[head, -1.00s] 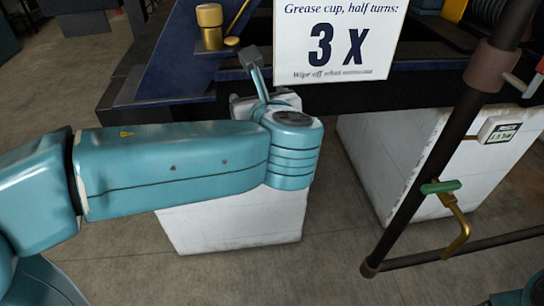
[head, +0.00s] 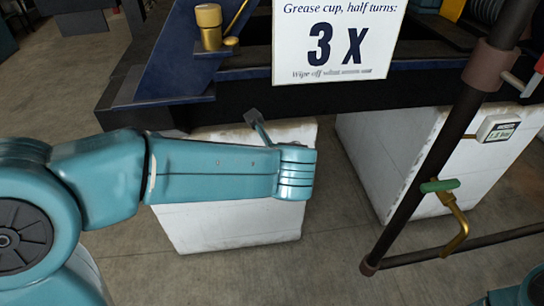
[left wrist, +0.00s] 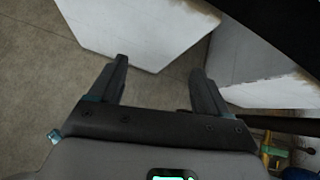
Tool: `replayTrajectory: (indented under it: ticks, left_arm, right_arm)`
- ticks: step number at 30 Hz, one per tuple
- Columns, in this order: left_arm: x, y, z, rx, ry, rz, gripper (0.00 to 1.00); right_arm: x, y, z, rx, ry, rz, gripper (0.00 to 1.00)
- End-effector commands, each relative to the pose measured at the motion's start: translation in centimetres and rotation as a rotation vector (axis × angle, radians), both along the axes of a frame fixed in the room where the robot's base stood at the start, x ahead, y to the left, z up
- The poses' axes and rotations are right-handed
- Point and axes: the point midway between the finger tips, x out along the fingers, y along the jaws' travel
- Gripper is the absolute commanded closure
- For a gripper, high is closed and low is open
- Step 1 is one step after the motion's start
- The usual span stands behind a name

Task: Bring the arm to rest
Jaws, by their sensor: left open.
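My left arm (head: 215,170) comes in from the left in the head view and crosses in front of a white block. A small part of teal, likely of my right arm, shows at the lower right corner of the head view; no right gripper shows.
A brass grease cup (head: 209,26) stands on a blue frame beside a sign (head: 335,40) reading "3 X". White blocks (head: 395,150) stand under the dark beam. A dark pipe (head: 430,150) carries a green-handled brass valve (head: 440,186). Bare floor (head: 330,250) lies in front.

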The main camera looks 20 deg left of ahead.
Motion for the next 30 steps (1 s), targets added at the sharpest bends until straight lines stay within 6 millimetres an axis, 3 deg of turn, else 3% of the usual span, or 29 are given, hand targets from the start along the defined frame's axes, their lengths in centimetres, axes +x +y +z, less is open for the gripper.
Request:
replayTrajectory:
  ticks: [9,11,13,17,20,23,24,27,30]
  left_arm:
    - [0.0,0.0,-0.1,-0.001,0.001,0.0,0.23]
    - [-0.1,-0.1,-0.8,-0.018,0.016,0.006,0.23]
    - [-0.5,-0.5,-3.1,-0.076,0.058,0.028,0.23]
    - [-2.8,-2.0,-11.3,-0.315,0.213,0.166,0.23]
    - [-6.5,-3.9,-18.8,-0.584,0.362,0.406,0.23]
    - [-11.3,-6.1,-25.7,-0.877,0.487,0.805,0.23]
    - [-13.3,-6.9,-28.2,-0.994,0.516,1.027,0.23]
    - [-16.8,-8.0,-32.7,-1.203,0.48,1.595,0.23]
    - [-19.0,-7.6,-35.7,-1.283,0.346,2.039,0.23]
  right_arm:
    - [0.0,0.0,0.0,0.0,0.0,0.0,0.57]
    - [0.0,0.0,0.0,0.0,0.0,0.0,0.57]
    - [0.0,0.0,0.0,0.0,0.0,0.0,0.57]
    - [0.0,0.0,0.0,0.0,0.0,0.0,0.57]
    - [0.0,0.0,0.0,0.0,0.0,0.0,0.57]
    - [0.0,0.0,0.0,0.0,0.0,0.0,0.57]
    - [0.0,0.0,0.0,0.0,0.0,0.0,0.57]
    - [0.0,0.0,0.0,0.0,0.0,0.0,0.57]
    - [0.0,0.0,0.0,0.0,0.0,0.0,0.57]
